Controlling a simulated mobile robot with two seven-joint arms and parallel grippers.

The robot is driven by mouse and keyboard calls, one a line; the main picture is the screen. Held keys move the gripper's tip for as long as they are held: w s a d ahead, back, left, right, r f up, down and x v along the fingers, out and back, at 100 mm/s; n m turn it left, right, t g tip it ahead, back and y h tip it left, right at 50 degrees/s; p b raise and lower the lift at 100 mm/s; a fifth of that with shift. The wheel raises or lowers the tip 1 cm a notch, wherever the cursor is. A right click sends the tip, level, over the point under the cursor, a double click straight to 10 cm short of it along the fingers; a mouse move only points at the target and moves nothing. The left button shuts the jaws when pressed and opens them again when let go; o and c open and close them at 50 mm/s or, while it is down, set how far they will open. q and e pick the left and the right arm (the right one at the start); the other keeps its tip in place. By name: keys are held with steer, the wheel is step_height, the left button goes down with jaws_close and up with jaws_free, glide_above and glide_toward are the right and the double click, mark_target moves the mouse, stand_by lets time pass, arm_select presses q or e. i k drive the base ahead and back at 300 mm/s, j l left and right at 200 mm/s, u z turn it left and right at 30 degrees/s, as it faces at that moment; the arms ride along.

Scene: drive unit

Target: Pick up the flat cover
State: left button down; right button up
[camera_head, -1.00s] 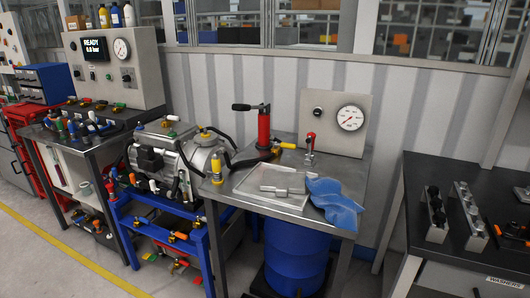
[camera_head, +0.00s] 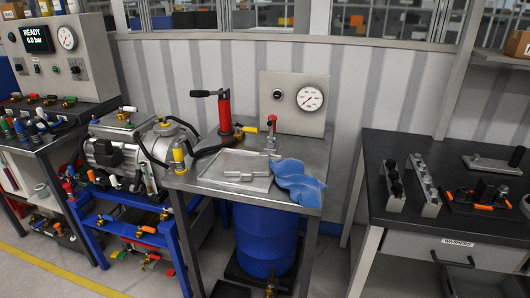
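Two flat grey pieces are in view, and I cannot tell for sure which is the flat cover. One is a thin plate (camera_head: 492,165) lying on the black bench at the right, with a bar and a dark knob on it. The other is a shallow square tray or plate (camera_head: 208,173) on the metal table in the middle, with a small grey metal part (camera_head: 245,176) on it. The drive unit (camera_head: 118,158) sits on a blue frame to the left of that table. Neither of my grippers is in view.
A blue cloth (camera_head: 297,182) lies beside the tray. A red hand pump (camera_head: 225,112), a red-handled valve (camera_head: 271,130) and a gauge panel (camera_head: 293,103) stand behind. Slotted metal blocks (camera_head: 425,186) and a dark tool tray (camera_head: 478,201) occupy the right bench (camera_head: 376,150).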

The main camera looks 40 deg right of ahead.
mark_target(245, 167)
steer(key=z, duration=0.45)
steer(key=i+j+z, duration=0.1)
steer(key=z, duration=0.25)
steer(key=i+j+z, duration=0.15)
steer(key=z, duration=0.25)
steer(key=i+j+z, duration=0.1)
steer(key=z, duration=0.25)
steer(key=i+j+z, duration=0.1)
steer(key=j+z, duration=0.15)
steer(key=j, duration=0.2)
steer(key=j+z, duration=0.25)
steer(key=j, duration=0.2)
steer(key=i+j+z, duration=0.1)
steer(key=j, duration=0.5)
steer(key=i+j+z, duration=0.1)
steer(key=j, duration=1.15)
steer(key=i+z, duration=0.05)
